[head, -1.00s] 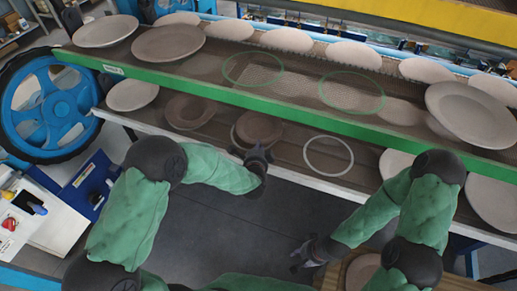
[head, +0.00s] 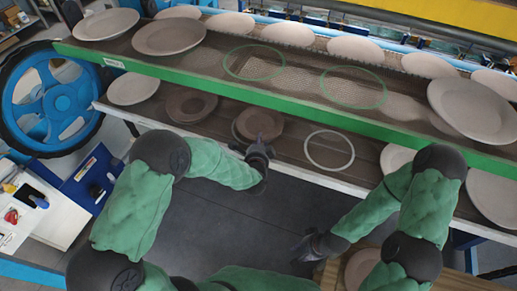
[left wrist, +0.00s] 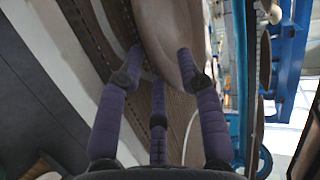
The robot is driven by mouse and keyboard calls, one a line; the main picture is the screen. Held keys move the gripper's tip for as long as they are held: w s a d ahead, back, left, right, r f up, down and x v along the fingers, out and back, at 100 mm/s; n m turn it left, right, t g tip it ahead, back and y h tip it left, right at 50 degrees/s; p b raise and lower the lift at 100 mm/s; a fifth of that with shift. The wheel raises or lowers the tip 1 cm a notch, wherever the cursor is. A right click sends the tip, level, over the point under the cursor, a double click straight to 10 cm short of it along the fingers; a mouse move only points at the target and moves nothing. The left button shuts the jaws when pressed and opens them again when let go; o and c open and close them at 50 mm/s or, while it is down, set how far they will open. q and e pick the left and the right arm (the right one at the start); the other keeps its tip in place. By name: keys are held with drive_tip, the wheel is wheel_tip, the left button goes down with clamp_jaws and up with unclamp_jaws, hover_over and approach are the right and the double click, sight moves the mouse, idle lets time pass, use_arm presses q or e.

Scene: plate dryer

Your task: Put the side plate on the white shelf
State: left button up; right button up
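A small dark brown plate (head: 259,123), seemingly the side plate, is over the white shelf (head: 220,148), the lower one. It lies slightly right of a dark ring mark there. My left gripper (head: 258,148) is at the plate's near edge in the head view; contact is unclear. In the left wrist view its fingers (left wrist: 160,62) are apart, with a pale brown plate surface (left wrist: 168,30) beyond and between them. My right gripper (head: 311,246) is low, in front of the shelf, apart from the plates; its finger opening is unclear.
A white ring (head: 329,150) marks a bare shelf spot right of the plate. Another brown plate (head: 191,105) lies to the left. The green-edged upper shelf (head: 290,101) overhangs behind. A plate (head: 361,268) sits on a wooden surface (head: 328,274) at lower right.

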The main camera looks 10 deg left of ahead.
use_arm(q)
drive_tip(key=v, duration=1.1)
drive_tip(key=s+f+n+g+h, duration=0.2)
drive_tip(key=s+f+n+g, duration=0.4)
drive_tip(key=s+f+n, duration=0.3)
drive_tip(key=s+f+n+g+h, duration=0.3)
drive_tip(key=s+f+n+g, duration=0.4)
drive_tip(key=f, duration=0.8)
drive_tip(key=s+n, duration=0.2)
drive_tip(key=s, duration=0.2)
drive_tip(key=shift+d+f+n+p, duration=0.15)
drive_tip(key=shift+f+n+p, duration=0.05)
drive_tip(key=shift+n+p, duration=0.2)
